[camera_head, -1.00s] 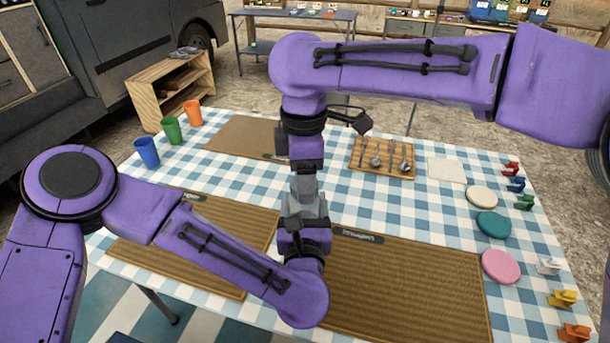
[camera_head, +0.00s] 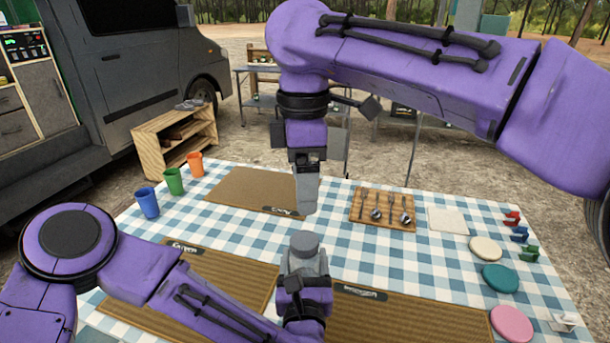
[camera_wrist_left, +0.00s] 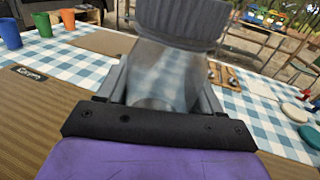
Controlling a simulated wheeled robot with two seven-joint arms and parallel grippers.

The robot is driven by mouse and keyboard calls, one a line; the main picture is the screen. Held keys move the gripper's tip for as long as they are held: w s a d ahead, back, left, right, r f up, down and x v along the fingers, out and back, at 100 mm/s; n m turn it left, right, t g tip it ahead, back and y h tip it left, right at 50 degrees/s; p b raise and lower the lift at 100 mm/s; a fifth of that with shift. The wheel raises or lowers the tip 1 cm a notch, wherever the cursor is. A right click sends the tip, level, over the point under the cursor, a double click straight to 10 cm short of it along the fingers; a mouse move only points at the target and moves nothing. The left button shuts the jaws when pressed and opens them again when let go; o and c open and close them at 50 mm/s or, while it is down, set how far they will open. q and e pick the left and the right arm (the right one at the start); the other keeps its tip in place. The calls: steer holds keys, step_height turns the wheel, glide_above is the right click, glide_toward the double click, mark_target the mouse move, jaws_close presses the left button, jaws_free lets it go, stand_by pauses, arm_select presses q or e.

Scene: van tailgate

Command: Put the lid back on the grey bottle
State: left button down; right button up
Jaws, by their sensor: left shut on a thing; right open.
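The grey bottle (camera_wrist_left: 165,75) is upright between the fingers of my left gripper (camera_wrist_left: 165,100), which is shut on it. In the head view my left gripper (camera_head: 304,270) holds it above the table's front half. A darker grey ribbed lid (camera_wrist_left: 180,18) sits on top of the bottle; the lid also shows in the head view (camera_head: 304,242). My right gripper (camera_head: 308,205) points down above the lid, apart from it and empty. Its fingers are seen edge-on. The lower part of the bottle is hidden by my left gripper.
The checkered table (camera_head: 350,255) carries woven mats (camera_head: 410,322), a cutlery board (camera_head: 382,209), several coloured lids or discs (camera_head: 500,278) and clips (camera_head: 520,235) at right. Blue, green and orange cups (camera_head: 173,181) stand at the back left. A wooden shelf (camera_head: 175,140) stands beyond.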

steer(key=shift+r, duration=0.4)
steer(key=shift+d, duration=0.1)
